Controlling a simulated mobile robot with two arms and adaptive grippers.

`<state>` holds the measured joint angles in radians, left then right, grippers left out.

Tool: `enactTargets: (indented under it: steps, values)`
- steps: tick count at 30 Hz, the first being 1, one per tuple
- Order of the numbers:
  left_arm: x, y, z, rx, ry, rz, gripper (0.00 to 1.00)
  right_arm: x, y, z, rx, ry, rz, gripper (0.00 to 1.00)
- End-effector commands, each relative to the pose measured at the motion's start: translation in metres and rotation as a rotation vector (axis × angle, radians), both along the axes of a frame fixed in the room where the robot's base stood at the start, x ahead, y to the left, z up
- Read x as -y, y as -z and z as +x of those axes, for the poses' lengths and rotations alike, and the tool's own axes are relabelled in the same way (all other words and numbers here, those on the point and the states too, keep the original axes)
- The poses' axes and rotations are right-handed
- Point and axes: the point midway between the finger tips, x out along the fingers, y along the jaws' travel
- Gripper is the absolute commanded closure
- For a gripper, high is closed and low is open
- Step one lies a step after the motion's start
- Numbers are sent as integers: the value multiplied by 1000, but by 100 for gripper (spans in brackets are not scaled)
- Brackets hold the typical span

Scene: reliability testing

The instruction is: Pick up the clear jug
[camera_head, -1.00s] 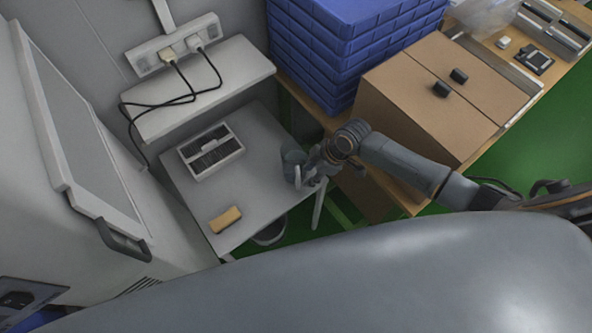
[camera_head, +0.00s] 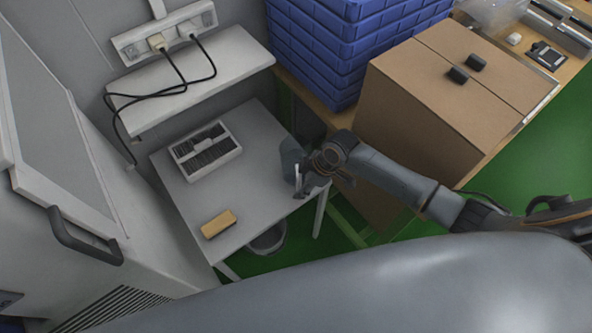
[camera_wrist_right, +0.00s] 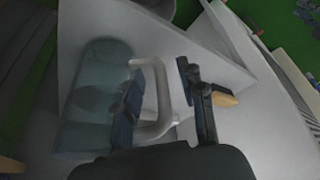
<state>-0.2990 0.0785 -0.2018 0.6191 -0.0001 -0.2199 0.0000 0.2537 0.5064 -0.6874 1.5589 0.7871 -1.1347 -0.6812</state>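The clear jug (camera_head: 291,160) stands upright at the right edge of the small grey table, partly hidden by my right gripper. In the right wrist view the see-through jug (camera_wrist_right: 88,105) is at left, with its pale handle (camera_wrist_right: 160,95) facing my gripper. My right gripper (camera_head: 304,188) is at the handle side of the jug. Its fingers (camera_wrist_right: 165,95) are apart: one is by the handle's opening, the other outside the handle. I cannot tell whether either finger touches it. My left gripper is not in view.
The table (camera_head: 262,185) also bears a white slotted tray (camera_head: 232,157) and a yellow-brown block (camera_head: 218,223). A shelf with cables (camera_head: 225,75) is behind. Blue crates (camera_head: 345,50) and a cardboard box (camera_head: 410,110) stand right. A bin (camera_head: 268,240) is below the table.

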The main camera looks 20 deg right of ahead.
Motion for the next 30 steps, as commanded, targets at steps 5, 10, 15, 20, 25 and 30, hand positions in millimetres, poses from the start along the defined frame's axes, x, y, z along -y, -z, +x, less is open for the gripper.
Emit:
enactTargets:
  steps: [5, 10, 15, 20, 25, 30]
  values:
    - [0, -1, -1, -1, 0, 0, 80, 0, -1, 0, 0, 0, 0, 61]
    - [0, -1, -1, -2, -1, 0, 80, 0, -1, 0, 0, 0, 0, 93]
    - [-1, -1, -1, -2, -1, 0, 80, 0, -1, 0, 0, 0, 0, 100]
    - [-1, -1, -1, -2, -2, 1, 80, -1, -2, 1, 4, 0, 3, 100]
    - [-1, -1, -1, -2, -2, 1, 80, 0, -2, 1, 3, 0, 2, 100]
    - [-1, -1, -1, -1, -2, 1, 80, -1, -4, 1, 3, 0, 2, 100]
